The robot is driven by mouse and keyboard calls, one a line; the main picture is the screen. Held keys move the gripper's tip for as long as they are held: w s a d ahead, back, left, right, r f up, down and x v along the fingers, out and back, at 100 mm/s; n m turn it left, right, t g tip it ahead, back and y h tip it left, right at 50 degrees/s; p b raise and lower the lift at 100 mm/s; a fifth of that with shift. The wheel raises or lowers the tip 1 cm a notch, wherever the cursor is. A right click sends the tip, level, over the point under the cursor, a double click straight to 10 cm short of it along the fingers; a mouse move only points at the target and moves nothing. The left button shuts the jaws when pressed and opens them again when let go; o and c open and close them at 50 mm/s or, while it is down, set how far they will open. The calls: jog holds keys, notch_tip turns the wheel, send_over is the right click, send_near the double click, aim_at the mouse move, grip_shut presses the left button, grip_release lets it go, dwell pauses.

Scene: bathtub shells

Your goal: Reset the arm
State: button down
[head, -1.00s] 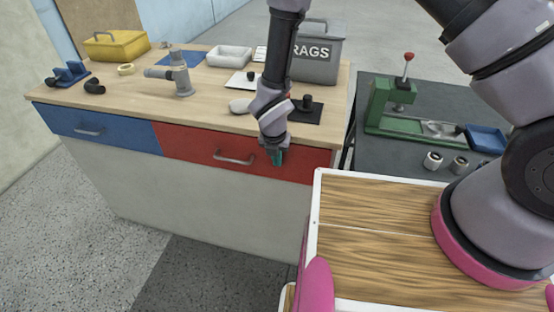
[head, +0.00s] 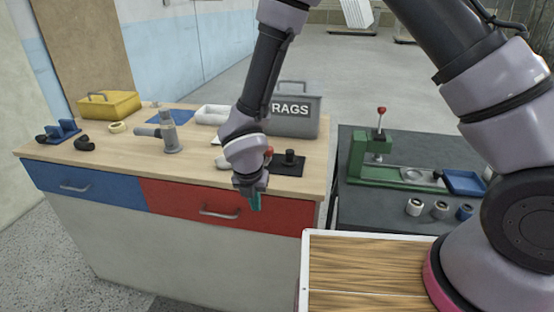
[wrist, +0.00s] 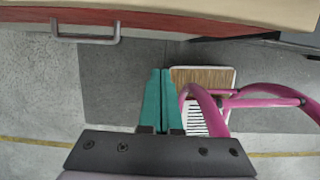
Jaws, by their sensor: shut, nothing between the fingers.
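My gripper (head: 254,196) hangs in front of the red drawer (head: 180,205) of the wooden workbench in the head view, pointing down. In the wrist view its teal fingers (wrist: 160,100) are together with nothing between them. The red drawer is shut, and its handle (head: 219,215) is left of my gripper. The wrist view shows the handle (wrist: 85,38) at the upper left, apart from the fingers. My forearm and wrist hide part of the bench top.
The bench top (head: 110,150) holds a yellow toolbox (head: 108,104), a grey pipe fitting (head: 168,135) and a grey RAGS bin (head: 295,117). A blue drawer (head: 80,187) is shut. To the right, a dark table (head: 360,200) carries a green press (head: 370,160), a blue tray (head: 465,182) and several small cylinders.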

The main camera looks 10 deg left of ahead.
jog(key=w+d+r+m+t, duration=0.1)
jog(key=w+d+r+m, duration=0.6)
jog(key=d+r, duration=0.4)
jog(key=w+d+r+m, duration=0.5)
jog(key=d+r+m, duration=0.3)
jog(key=r+m, duration=0.3)
jog(key=s+d+r+m+t+y, duration=0.1)
jog(key=s+d+r+m, duration=0.5)
jog(key=d+r+m, duration=0.3)
jog(key=s+d+r+m+t+y, duration=0.1)
jog(key=s+d+r+m+t, duration=0.1)
jog(key=s+d+r+m, duration=0.5)
notch_tip(320, 180, up, 4)
jog(key=d+m, duration=0.2)
jog(key=m, duration=0.3)
jog(key=shift+s+d+f, duration=0.15)
jog(key=shift+s+f, duration=0.05)
jog(key=c, duration=1.5)
grip_release()
jog(key=shift+c, duration=0.2)
